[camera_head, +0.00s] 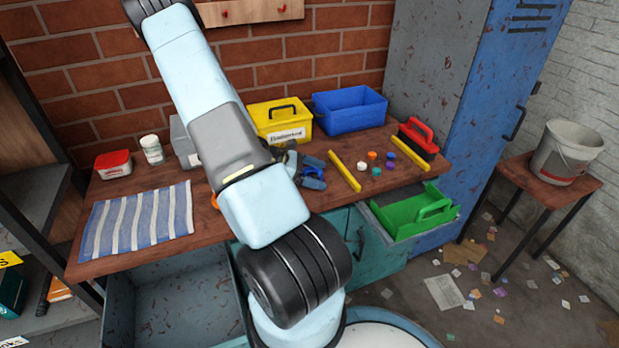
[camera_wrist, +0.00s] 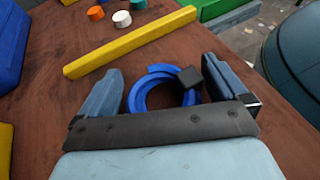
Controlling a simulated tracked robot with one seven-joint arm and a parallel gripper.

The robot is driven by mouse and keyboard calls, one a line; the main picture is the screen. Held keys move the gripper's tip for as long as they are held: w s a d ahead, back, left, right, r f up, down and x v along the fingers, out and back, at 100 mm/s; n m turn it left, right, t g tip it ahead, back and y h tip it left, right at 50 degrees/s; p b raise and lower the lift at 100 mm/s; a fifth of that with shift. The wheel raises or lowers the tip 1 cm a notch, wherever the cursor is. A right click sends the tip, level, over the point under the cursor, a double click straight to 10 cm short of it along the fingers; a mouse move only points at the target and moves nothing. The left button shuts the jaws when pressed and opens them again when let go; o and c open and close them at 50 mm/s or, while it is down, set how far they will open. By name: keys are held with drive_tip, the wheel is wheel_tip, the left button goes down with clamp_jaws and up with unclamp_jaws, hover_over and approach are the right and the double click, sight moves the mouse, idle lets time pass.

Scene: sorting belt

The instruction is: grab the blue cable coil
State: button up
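The blue cable coil (camera_wrist: 137,92) is a ring with a small dark block (camera_wrist: 190,77) on its right side, lying on the brown tabletop in the wrist view. My gripper (camera_wrist: 162,72) is open, with one grey-blue finger left of the coil and one right of it. The coil lies between the fingers; small gaps seem to remain, though contact at the right finger is hard to tell. The gripper's dark base bar hides the coil's near edge. In the head view my gripper (camera_head: 308,172) is low over the workbench, and I cannot clearly make out the coil there.
A yellow bar (camera_head: 344,171) lies just beyond the gripper, with several small coloured caps (camera_head: 376,171) past it. A yellow toolbox (camera_head: 282,120) and a blue bin (camera_head: 349,110) stand behind. A striped cloth (camera_head: 138,220) lies left on the workbench (camera_head: 225,205).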

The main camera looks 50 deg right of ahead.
drive_tip(key=c, duration=1)
